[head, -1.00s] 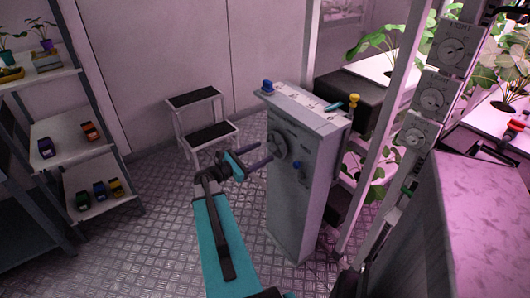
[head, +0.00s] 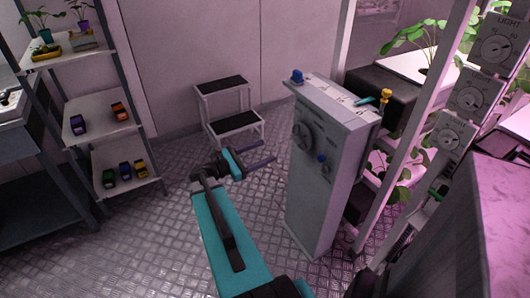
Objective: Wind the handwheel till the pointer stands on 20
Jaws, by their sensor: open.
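The handwheel (head: 302,136) is a dark round wheel on the upper front of a tall grey cabinet (head: 315,200). A small blue knob (head: 322,158) sits below and right of it. The pointer and its numbers are too small to read. My gripper (head: 273,151) is open and empty, its two dark fingers pointing right toward the cabinet. It is left of the handwheel and slightly lower, apart from it in the picture. My teal arm reaches up from the bottom.
A step stool (head: 235,124) is behind my gripper. A shelf rack (head: 122,166) with small toy cars is left. Posts with dials (head: 472,96) and plants are right. The metal floor at left is clear.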

